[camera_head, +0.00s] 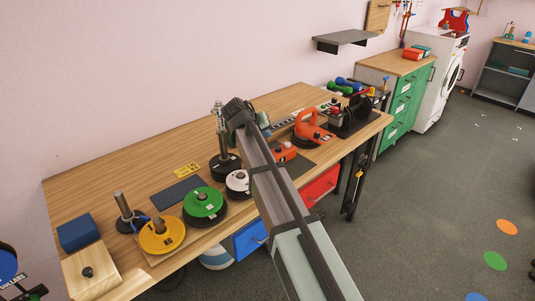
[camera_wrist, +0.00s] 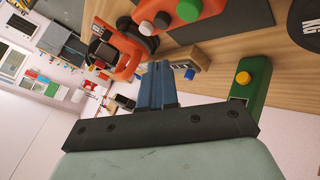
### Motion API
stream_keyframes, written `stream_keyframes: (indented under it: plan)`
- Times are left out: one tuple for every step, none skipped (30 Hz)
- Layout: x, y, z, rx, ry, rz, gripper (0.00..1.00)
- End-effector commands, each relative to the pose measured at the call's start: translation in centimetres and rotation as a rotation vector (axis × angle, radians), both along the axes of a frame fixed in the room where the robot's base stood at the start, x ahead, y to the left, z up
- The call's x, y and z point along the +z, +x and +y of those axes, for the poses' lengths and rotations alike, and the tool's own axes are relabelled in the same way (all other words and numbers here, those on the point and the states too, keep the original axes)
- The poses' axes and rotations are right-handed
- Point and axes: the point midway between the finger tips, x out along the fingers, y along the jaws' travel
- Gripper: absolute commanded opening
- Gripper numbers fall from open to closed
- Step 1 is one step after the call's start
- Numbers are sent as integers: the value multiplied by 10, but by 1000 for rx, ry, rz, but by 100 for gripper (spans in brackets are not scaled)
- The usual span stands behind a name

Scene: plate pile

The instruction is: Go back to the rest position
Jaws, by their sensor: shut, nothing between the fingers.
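The fingers are hard to make out there. A black plate (camera_head: 225,166) sits around a tall metal post just left of my arm. A white plate (camera_head: 237,183), a green plate (camera_head: 204,206) and a yellow plate (camera_head: 162,236) lie along the table's front. My gripper appears apart from all of them.
A short post on a black base (camera_head: 126,221), a blue box (camera_head: 78,233) and a wooden block (camera_head: 91,272) stand at the table's left. An orange device (camera_head: 311,130) and a black machine (camera_head: 355,114) stand right of my arm. The back left tabletop (camera_head: 130,160) is clear.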

Motion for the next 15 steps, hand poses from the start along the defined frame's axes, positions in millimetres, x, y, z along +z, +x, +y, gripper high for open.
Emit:
stream_keyframes:
  plan:
    - [0, 0, 0, 0, 0, 0, 0]
    - [0, 0, 0, 0, 0, 0, 0]
    - [0, 0, 0, 0, 0, 0, 0]
    - [0, 0, 0, 0, 0, 0, 0]
    - [0, 0, 0, 0, 0, 0, 0]
    - [0, 0, 0, 0, 0, 0, 0]
    - [0, 0, 0, 0, 0, 0, 0]
    - [0, 0, 0, 0, 0, 0, 0]
    - [0, 0, 0, 0, 0, 0, 0]
    - [0, 0, 0, 0, 0, 0, 0]
    - [0, 0, 0, 0, 0, 0, 0]
    - [0, 0, 0, 0, 0, 0, 0]
    - [0, 0, -1, -1, 0, -1, 0]
    - [-1, 1, -3, -5, -1, -3, 0]
    - [-2, 3, -8, -12, -1, -8, 0]
